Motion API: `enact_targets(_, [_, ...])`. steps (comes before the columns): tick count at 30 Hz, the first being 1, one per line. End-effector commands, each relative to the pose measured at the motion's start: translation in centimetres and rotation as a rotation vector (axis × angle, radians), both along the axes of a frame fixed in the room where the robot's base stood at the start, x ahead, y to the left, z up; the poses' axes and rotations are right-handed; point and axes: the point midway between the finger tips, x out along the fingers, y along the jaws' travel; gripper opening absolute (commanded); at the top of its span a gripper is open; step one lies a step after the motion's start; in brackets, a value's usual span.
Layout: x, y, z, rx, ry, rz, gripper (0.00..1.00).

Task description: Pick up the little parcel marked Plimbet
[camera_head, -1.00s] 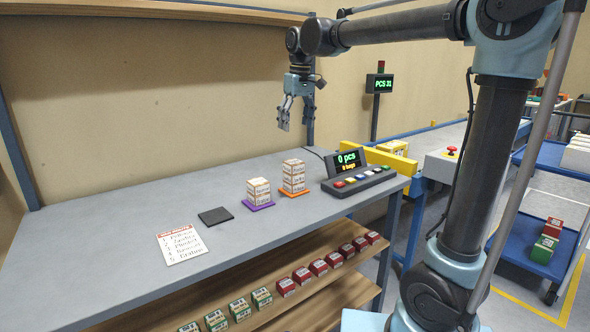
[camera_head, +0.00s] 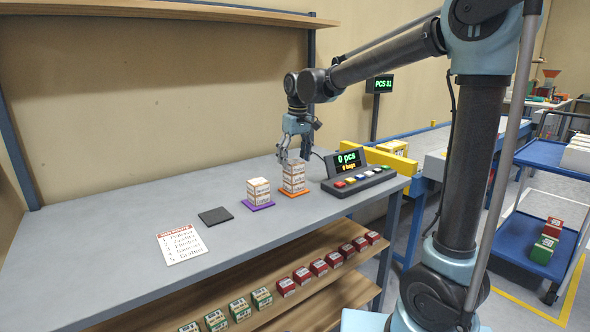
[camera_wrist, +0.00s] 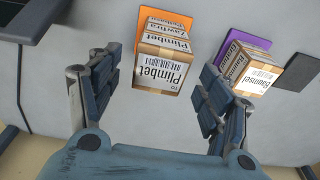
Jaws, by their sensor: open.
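The small tan parcel marked Plimbet (camera_wrist: 163,72) is the top one of the stack on the orange mat (camera_wrist: 172,18). Its label faces my wrist camera. In the head view this stack's top parcel (camera_head: 293,165) shows beside the counting console, its name too small to read. My gripper (camera_head: 294,155) is open just above this stack. In the wrist view the fingers (camera_wrist: 161,68) stand to either side of the Plimbet parcel, apart from it, with nothing between them clearly touched.
A dark square pad (camera_head: 215,215) and a printed list (camera_head: 184,243) lie farther left. The console (camera_head: 357,175) is close on the right. Red and green boxes line the lower shelf.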

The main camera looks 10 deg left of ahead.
Motion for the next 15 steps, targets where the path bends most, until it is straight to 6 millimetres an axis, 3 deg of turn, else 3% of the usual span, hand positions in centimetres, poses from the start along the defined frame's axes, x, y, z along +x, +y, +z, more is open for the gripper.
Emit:
enact_targets(6, [0.2,0.2,-2.2,0.001,-0.001,0.000,0.72])
enact_targets(14, [0.2,0.2,-2.4,0.001,-0.001,0.000,0.72])
enact_targets(15, [0.2,0.2,-2.4,0.001,-0.001,0.000,0.67])
